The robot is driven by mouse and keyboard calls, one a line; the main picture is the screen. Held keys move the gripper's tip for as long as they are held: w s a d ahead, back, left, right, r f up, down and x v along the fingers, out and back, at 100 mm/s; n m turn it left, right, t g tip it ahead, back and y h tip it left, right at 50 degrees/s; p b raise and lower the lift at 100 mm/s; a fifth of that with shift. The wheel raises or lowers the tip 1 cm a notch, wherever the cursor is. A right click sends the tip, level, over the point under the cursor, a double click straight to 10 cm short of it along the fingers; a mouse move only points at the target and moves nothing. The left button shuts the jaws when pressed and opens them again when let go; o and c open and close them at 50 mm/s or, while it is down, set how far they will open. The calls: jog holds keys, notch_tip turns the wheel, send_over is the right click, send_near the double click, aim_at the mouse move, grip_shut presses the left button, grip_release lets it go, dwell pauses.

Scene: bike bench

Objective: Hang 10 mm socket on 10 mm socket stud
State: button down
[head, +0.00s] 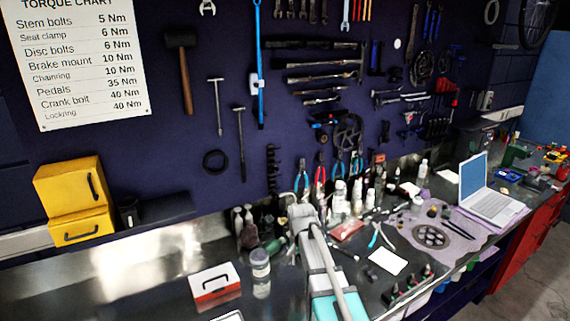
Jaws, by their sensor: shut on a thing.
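My gripper is not clearly visible; only grey and teal parts of my arm rise from the bottom centre of the head view. I cannot make out the 10 mm socket. A row of small dark pieces with red and green spots (408,287) sits near the front of the bench, just right of my arm. The pieces are too small to tell whether they are sockets or studs, and no size marks can be read.
The metal bench (140,290) is bare at left. A red and white box (214,284) and a jar (260,264) stand left of my arm. Pliers (378,236), a white card (387,261), bottles and a laptop (488,195) crowd the right. Tools hang on the dark wall.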

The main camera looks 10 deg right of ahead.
jog(key=shift+w+a, duration=0.1)
jog(key=shift+a, duration=0.1)
jog(key=w+a+r+m+t+y+p, duration=0.1)
jog(key=w+a+r+t+y+p, duration=0.15)
jog(key=w+r, duration=0.3)
jog(key=w+a+r+m+t+y+p, duration=0.1)
jog(key=w+r+t+y+p, duration=0.25)
jog(key=w+r, duration=0.2)
jog(key=w+d+r+m+t+p, duration=0.2)
jog(key=w+r+t, duration=0.2)
jog(key=r, duration=0.3)
jog(key=w+d+r+m+t+h+p, duration=0.1)
jog(key=w+d+r+m+t+p, duration=0.1)
jog(key=w+r+t, duration=0.3)
notch_tip(320, 180, up, 2)
jog(key=shift+d+r+m+p, duration=0.15)
jog(key=shift+d+m+p, duration=0.15)
jog(key=shift+d+m, duration=0.3)
jog(key=shift+w+a, duration=0.1)
jog(key=shift+w, duration=0.25)
